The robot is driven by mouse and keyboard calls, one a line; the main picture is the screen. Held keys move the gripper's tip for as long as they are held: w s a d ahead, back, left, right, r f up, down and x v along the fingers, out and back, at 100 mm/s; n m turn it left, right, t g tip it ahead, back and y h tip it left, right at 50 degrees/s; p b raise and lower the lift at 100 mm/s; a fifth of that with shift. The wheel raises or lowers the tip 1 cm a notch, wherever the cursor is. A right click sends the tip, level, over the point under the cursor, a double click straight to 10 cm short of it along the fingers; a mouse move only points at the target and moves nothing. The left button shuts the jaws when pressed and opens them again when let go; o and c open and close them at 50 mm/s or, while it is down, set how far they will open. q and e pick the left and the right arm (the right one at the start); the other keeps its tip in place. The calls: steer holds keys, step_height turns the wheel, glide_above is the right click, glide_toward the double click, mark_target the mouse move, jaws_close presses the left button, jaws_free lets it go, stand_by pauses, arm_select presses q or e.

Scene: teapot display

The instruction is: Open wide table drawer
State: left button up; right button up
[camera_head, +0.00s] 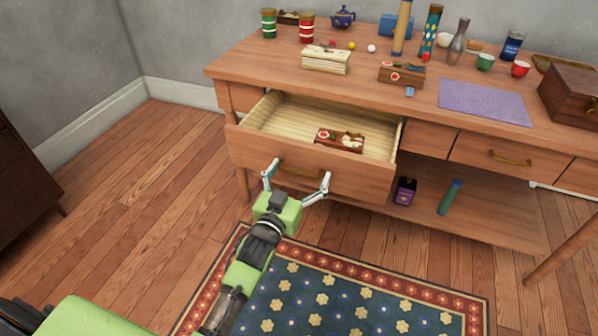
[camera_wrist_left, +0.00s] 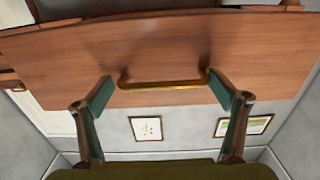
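The wide table drawer (camera_head: 313,163) is pulled out from the left part of the wooden table (camera_head: 364,84). Its pale interior shows, with a small decorated box (camera_head: 340,140) lying inside. A brass handle (camera_head: 301,170) is on its front; it also shows in the left wrist view (camera_wrist_left: 163,84). My left gripper (camera_head: 297,175) is in front of the drawer, its fingers spread wide to either side of the handle. In the left wrist view the fingertips (camera_wrist_left: 162,92) stand near the handle's two ends; whether they touch it I cannot tell. My right gripper is not in view.
The tabletop holds jars, a blue teapot (camera_head: 343,17), vases and a wooden chest (camera_head: 574,95). A closed drawer (camera_head: 511,152) is to the right. A purple tin (camera_head: 404,191) and a green cylinder (camera_head: 450,197) are on the lower shelf. A patterned rug (camera_head: 345,300) lies in front.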

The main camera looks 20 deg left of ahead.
arm_select(q)
steer(key=shift+s+a, duration=0.1)
steer(key=shift+s, duration=0.1)
steer(key=s, duration=1.1)
steer(key=shift+s+a, duration=0.15)
steer(key=shift+s, duration=0.2)
